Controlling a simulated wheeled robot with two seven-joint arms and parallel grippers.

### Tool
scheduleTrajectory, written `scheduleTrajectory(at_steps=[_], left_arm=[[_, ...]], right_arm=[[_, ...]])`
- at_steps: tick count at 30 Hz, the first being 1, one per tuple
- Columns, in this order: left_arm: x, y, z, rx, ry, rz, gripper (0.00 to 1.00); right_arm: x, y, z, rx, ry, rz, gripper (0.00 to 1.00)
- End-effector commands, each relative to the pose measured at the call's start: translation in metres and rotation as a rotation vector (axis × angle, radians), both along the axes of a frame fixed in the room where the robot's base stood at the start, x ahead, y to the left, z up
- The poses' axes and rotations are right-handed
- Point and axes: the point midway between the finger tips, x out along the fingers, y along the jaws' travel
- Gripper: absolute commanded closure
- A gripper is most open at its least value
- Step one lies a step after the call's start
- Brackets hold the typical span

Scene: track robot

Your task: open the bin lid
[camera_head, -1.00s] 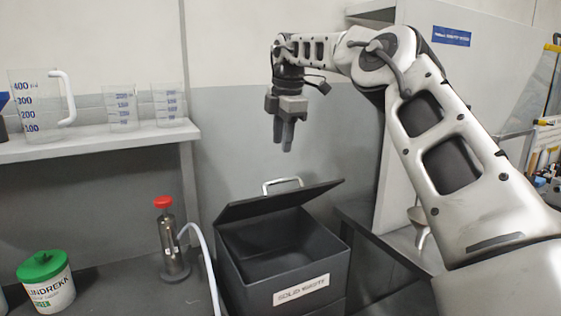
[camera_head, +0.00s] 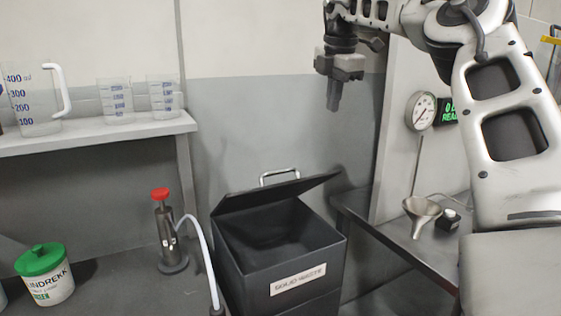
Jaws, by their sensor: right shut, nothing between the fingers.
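The dark grey bin (camera_head: 300,284) with a "SOLID WASTE" label stands at the lower middle. Its lid (camera_head: 262,196) is raised and tilted, rising toward the right, and the box's inside shows below it. A metal handle (camera_head: 279,177) sits on the lid's far edge. My right gripper (camera_head: 333,106) is shut and empty, pointing down, above and to the right of the bin, well clear of the lid. My left gripper is not in view.
A red-topped pump bottle (camera_head: 168,238) with a hose and a green-lidded tub (camera_head: 44,276) stand left of the bin. Beakers (camera_head: 115,98) sit on a shelf (camera_head: 90,139). At right, a table (camera_head: 385,232) holds a funnel (camera_head: 421,213); a gauge (camera_head: 421,111) stands behind.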

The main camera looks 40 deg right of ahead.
Motion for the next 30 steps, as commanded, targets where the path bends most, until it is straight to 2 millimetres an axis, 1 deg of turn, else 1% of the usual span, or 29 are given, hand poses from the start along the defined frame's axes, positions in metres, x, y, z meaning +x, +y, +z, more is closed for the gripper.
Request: scheduleTrajectory(at_steps=[1, 2, 3, 5, 6, 8, 9, 11, 12, 13, 14, 15, 17, 19, 21, 23, 24, 27, 30], left_arm=[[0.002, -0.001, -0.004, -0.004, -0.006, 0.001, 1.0], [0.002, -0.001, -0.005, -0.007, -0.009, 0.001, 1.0], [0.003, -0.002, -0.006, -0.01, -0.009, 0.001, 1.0], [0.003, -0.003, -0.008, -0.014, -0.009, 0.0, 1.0], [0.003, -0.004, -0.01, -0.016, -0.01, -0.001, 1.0], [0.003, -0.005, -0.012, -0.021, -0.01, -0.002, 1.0], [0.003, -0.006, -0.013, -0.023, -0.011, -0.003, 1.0], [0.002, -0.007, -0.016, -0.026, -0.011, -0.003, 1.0], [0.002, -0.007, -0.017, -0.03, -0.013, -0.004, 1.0], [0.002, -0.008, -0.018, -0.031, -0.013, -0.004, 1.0], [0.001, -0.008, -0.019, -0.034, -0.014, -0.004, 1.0], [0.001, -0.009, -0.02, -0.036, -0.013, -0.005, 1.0], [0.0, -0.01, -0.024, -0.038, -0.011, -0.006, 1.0], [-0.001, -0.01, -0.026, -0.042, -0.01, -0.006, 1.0], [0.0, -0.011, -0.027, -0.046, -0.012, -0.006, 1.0], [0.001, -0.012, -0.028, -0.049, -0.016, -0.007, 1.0], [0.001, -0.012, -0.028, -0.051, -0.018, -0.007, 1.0], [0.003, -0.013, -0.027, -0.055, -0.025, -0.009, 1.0], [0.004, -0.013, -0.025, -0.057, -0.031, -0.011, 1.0]], right_arm=[[-0.031, -0.024, -0.008, -0.003, -0.001, 0.011, 1.0], [-0.047, -0.036, -0.013, -0.011, 0.006, 0.026, 1.0], [-0.067, -0.05, -0.023, -0.017, 0.016, 0.051, 1.0], [-0.093, -0.065, -0.04, -0.022, 0.028, 0.101, 1.0], [-0.107, -0.073, -0.054, -0.026, 0.036, 0.14, 1.0], [-0.122, -0.079, -0.077, -0.028, 0.043, 0.211, 1.0], [-0.128, -0.081, -0.093, -0.032, 0.045, 0.267, 1.0], [-0.131, -0.079, -0.117, -0.042, 0.045, 0.362, 1.0], [-0.129, -0.075, -0.132, -0.054, 0.041, 0.431, 1.0], [-0.125, -0.07, -0.142, -0.065, 0.036, 0.486, 1.0], [-0.12, -0.065, -0.151, -0.08, 0.03, 0.545, 1.0], [-0.111, -0.056, -0.162, -0.104, 0.02, 0.624, 1.0], [-0.094, -0.039, -0.173, -0.154, -0.001, 0.751, 1.0], [-0.069, -0.014, -0.178, -0.233, -0.03, 0.902, 1.0], [-0.044, 0.013, -0.174, -0.333, -0.062, 1.043, 1.0], [-0.025, 0.036, -0.164, -0.424, -0.089, 1.149, 1.0], [-0.015, 0.051, -0.156, -0.486, -0.104, 1.209, 1.0], [0.004, 0.08, -0.136, -0.617, -0.132, 1.317, 1.0], [0.013, 0.098, -0.122, -0.701, -0.147, 1.375, 1.0]])
